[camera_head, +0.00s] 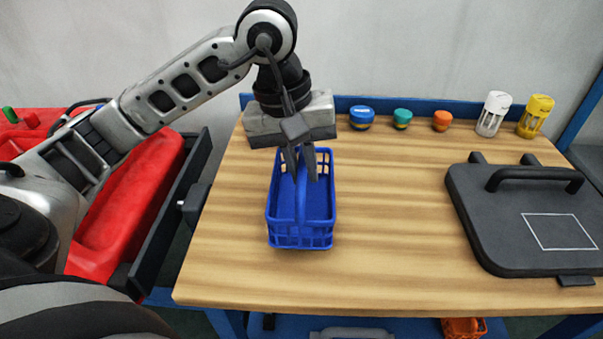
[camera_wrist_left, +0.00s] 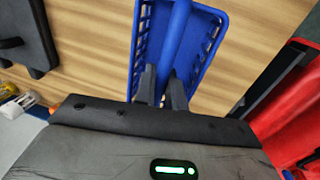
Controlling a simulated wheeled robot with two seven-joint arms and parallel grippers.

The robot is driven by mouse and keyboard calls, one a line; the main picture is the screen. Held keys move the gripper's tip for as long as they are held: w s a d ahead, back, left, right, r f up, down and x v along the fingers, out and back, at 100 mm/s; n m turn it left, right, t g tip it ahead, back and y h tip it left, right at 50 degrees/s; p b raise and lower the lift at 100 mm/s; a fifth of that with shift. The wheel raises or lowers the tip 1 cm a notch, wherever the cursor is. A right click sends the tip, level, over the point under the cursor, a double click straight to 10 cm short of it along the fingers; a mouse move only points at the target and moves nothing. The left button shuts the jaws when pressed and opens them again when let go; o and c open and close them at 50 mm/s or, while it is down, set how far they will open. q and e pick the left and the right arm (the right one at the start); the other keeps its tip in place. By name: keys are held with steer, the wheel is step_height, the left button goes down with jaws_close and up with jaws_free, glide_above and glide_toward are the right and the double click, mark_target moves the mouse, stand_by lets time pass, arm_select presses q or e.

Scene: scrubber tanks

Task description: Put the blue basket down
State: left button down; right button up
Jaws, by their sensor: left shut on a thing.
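The blue basket (camera_head: 302,237) is upright at the left part of the wooden table (camera_head: 400,250). Its base appears to be on or just above the tabletop; I cannot tell which. My left gripper (camera_head: 306,176) comes down from above and is shut on the basket's central handle. In the left wrist view the blue basket (camera_wrist_left: 215,38) lies beyond the two dark fingertips (camera_wrist_left: 163,88), which sit on either side of the handle. My right gripper is not in view.
Blue (camera_head: 361,117), teal (camera_head: 402,119) and orange (camera_head: 441,121) round items stand along the back edge, beside white (camera_head: 493,113) and yellow (camera_head: 535,116) containers. A dark case (camera_head: 530,225) lies at right. A red cabinet (camera_head: 125,205) with an open drawer is at left. The middle is clear.

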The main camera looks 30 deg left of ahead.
arm_select(q)
step_height(320, 180, down, 2)
steer(key=shift+s+a+f, duration=0.1)
steer(key=shift+f, duration=0.2)
steer(key=c, duration=1.5)
jaws_free()
steer(key=shift+o, duration=0.2)
